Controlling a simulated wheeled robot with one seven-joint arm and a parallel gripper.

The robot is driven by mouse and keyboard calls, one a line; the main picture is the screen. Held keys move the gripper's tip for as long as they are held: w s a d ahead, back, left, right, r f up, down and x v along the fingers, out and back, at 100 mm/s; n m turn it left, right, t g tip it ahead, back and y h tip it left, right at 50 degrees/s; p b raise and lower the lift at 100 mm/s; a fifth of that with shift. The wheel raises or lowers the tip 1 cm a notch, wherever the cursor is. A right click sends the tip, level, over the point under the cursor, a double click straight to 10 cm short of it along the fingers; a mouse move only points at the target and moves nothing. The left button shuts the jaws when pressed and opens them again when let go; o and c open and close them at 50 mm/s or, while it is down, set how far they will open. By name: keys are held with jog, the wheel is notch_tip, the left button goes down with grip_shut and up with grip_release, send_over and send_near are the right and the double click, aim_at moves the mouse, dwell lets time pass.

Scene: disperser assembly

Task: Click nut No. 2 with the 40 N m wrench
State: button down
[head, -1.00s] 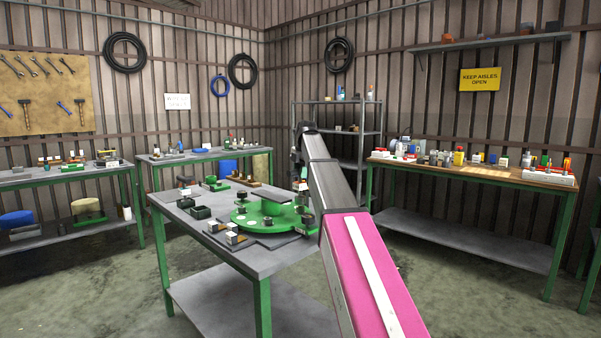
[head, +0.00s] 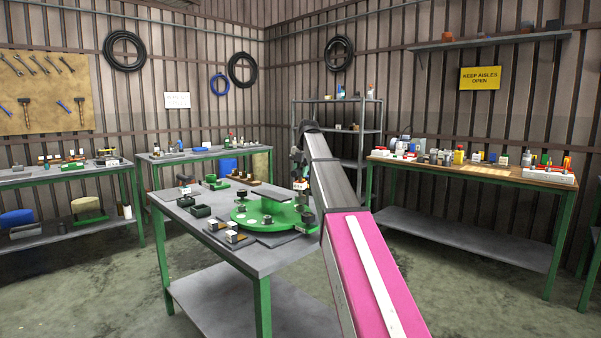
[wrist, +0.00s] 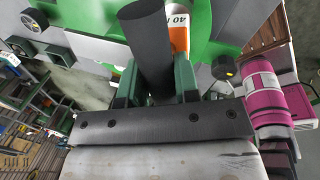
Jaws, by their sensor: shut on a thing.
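My gripper (wrist: 155,88) is shut on a dark cylindrical handle in the wrist view. The 40 N m wrench (wrist: 148,40) shows as this handle, with an orange and white band (wrist: 178,30) marked "40" beside its far end. Its working end is hidden. In the head view a round green disperser base (head: 250,222) lies on the near bench, with several dark nuts or knobs around its rim and a dark plate over its middle.
The near grey bench (head: 185,215) also carries dark trays (head: 202,211) and small metal-topped blocks (head: 235,237) at its front edge. A wooden-topped bench (head: 480,172) stands at right, crowded with small items. Open floor lies between the benches.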

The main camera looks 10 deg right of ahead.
aim_at(300, 181)
jog(key=shift+f, duration=1.65)
jog(key=shift+m+t, duration=0.3)
jog(key=shift+m, duration=1.4)
jog(key=shift+m+h, duration=0.5)
jog(key=shift+m, duration=1.5)
jog(key=shift+m+h, duration=0.4)
jog(key=shift+m, duration=1.6)
jog(key=shift+m+h, duration=0.4)
jog(key=shift+m, duration=1.4)
jog(key=shift+n, duration=0.3)
jog(key=shift+r, duration=0.2)
